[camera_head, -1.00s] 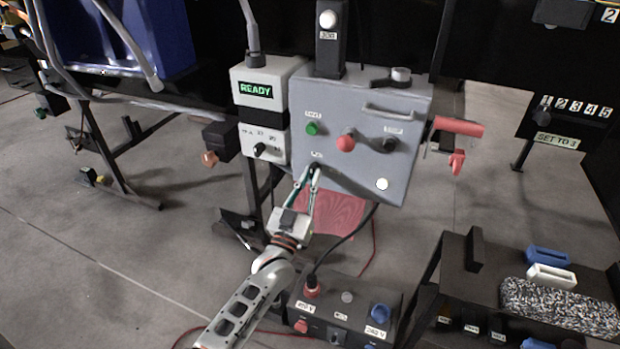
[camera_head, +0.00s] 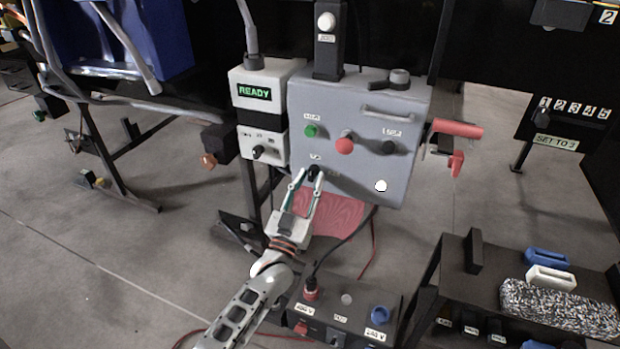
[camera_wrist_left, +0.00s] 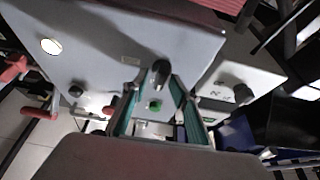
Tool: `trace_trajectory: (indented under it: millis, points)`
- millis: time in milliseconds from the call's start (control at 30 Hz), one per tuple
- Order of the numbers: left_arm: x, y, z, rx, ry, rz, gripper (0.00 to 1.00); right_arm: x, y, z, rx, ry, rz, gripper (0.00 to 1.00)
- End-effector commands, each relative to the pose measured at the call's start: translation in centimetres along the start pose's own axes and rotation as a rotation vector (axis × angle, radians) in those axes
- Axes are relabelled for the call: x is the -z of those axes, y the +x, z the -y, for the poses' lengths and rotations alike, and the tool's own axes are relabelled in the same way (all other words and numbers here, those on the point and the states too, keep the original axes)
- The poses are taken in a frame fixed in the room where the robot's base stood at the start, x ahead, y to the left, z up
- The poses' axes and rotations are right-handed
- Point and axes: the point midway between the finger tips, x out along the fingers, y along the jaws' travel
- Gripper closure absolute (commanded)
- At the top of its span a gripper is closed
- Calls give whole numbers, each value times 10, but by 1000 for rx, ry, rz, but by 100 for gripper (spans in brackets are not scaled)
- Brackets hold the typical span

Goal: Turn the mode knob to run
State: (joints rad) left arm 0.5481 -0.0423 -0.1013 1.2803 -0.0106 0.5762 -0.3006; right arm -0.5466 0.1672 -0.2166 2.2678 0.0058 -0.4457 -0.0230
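The black knob (camera_head: 313,172) sits low on the front of the grey control box (camera_head: 375,110), under a small label I cannot read clearly. My left gripper (camera_head: 304,178) is just in front of it, fingers spread apart, with the fingertips close to the knob. In the left wrist view, the black knob (camera_wrist_left: 161,72) stands at the fingertips of the gripper (camera_wrist_left: 155,88), and I cannot tell whether they touch it. Another black knob (camera_head: 258,152) is on the white box at the left. My right gripper is not in view.
The grey box also carries a green button (camera_head: 311,131), a red button (camera_head: 345,146) and a dark knob (camera_head: 389,148). A red handle (camera_head: 457,129) sticks out at its right. A display (camera_head: 254,93) reads READY. A power box (camera_head: 345,315) with a cable stands below.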

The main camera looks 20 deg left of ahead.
Motion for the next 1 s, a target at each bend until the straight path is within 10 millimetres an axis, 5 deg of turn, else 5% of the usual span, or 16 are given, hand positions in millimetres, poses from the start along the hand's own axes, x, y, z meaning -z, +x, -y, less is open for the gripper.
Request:
trace_trajectory:
  millis: [500,1000]
  points:
    - [0,-95,0,0,1,0,72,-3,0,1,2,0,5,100]
    - [1,-110,0,0,0,-3,72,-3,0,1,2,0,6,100]
